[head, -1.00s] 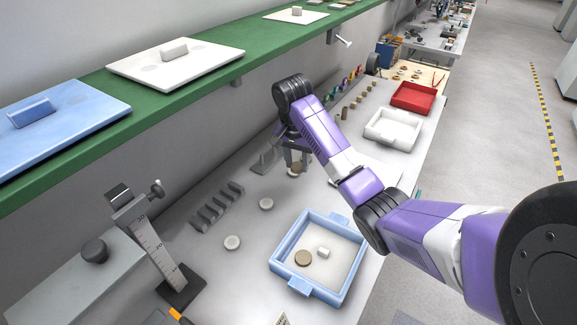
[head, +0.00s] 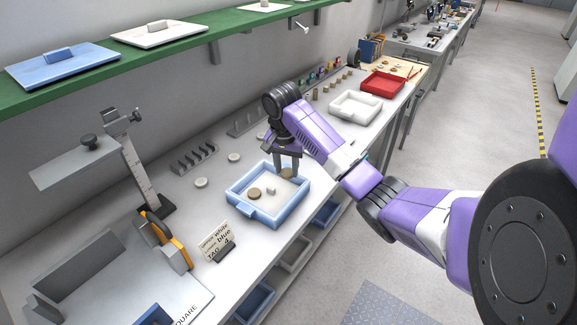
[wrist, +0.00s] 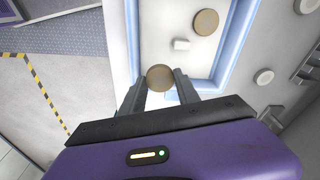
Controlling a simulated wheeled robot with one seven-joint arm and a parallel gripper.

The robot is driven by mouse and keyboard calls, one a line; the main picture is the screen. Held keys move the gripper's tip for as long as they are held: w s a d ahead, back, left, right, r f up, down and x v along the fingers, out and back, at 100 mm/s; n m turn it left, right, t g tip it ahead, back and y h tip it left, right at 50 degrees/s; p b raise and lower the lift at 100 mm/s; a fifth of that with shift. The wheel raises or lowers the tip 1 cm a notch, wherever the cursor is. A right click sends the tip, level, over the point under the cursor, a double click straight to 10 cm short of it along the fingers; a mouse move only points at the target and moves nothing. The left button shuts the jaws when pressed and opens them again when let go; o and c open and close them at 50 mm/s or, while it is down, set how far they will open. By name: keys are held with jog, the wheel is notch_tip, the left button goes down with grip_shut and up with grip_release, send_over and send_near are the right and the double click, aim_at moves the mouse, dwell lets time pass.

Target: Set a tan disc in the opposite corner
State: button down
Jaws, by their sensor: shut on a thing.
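The blue tray (head: 243,210) has a white floor and stands on the grey bench. A tan disc (head: 254,193) lies in its left part, with a small white block (head: 271,190) beside it. My gripper (head: 287,172) is shut on a second tan disc (head: 288,173) at the tray's far right corner. In the wrist view this held disc (wrist: 160,77) sits between the fingertips, just inside two meeting tray walls. The lying disc (wrist: 206,22) and the block (wrist: 181,44) are farther in. I cannot tell whether the held disc touches the floor.
White discs (head: 234,157) (head: 200,182) lie on the bench behind the tray. A sign card (head: 216,242) stands at its front left. A white tray (head: 355,106) and a red tray (head: 382,83) are farther right. A green shelf (head: 190,50) with lids runs above.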

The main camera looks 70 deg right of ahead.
jog(key=b, duration=0.5)
send_over(287, 190)
jog(key=shift+a+f, duration=0.15)
jog(key=shift+f, duration=0.9)
jog(key=shift+a+f, duration=0.15)
jog(key=shift+f, duration=0.9)
jog(key=shift+r+p, duration=0.15)
jog(key=shift+p, duration=0.6)
jog(key=shift+f, duration=0.2)
jog(key=shift+f+b, duration=0.55)
jog(key=shift+f, duration=0.75)
jog(key=shift+f, duration=0.2)
jog(key=c, duration=0.8)
grip_release()
